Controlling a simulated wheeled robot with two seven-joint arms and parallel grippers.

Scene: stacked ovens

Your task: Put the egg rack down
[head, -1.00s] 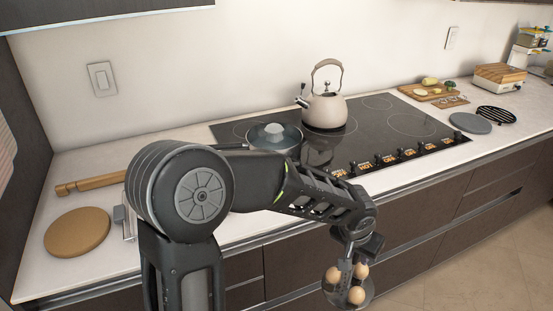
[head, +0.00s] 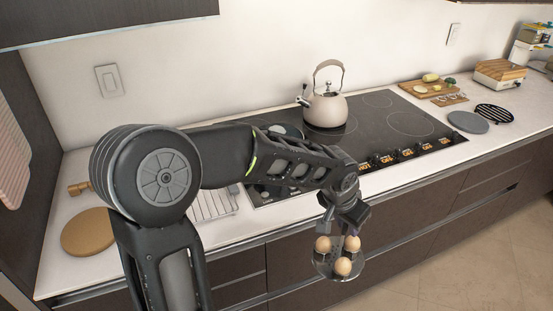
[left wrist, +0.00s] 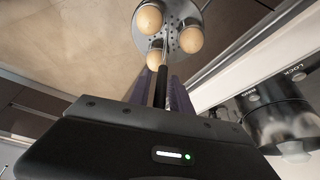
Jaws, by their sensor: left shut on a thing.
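The egg rack (head: 324,268) is a round metal holder carrying three brown eggs (head: 343,266). My left gripper (head: 341,222) is shut on the rack's upright handle, and the rack hangs below it. In the head view the rack is in front of the counter's front edge, against the dark drawer fronts. In the left wrist view the perforated rack plate (left wrist: 172,30) and its eggs (left wrist: 190,40) show beyond the fingers, with floor behind. My right gripper is not in view.
A black cooktop (head: 385,125) with a kettle (head: 325,108) lies behind my left arm; its knobs line the front edge. A wire rack (head: 212,205) and a round brown board (head: 88,232) lie at left. A cutting board (head: 427,89) and grey disc (head: 467,122) sit at right.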

